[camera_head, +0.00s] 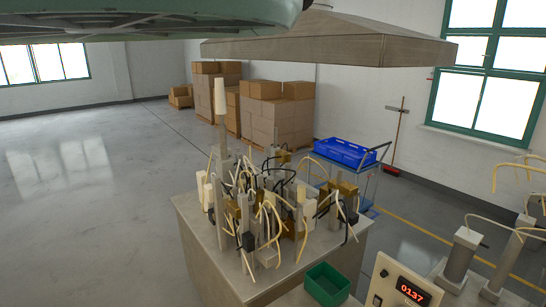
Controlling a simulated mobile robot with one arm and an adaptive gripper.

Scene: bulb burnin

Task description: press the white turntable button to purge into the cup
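I cannot make out a white turntable button or a cup in the head view. A pale control panel (391,284) stands at the bottom right, with a lit red display (411,292) that seems to read 0137 and a small dark knob (384,272). A metal-topped station (200,235) in the middle carries a crowded cluster of upright posts, pale blocks and curved cream and black wires (270,205). One tall post with a white cylindrical top (220,97) rises above the cluster. My gripper is not in view.
A green open bin (327,284) sits right of the station, beside the panel. A large hood (330,45) hangs above. A blue crate on a cart (345,152) and stacked cartons (275,112) stand behind. The left floor is clear.

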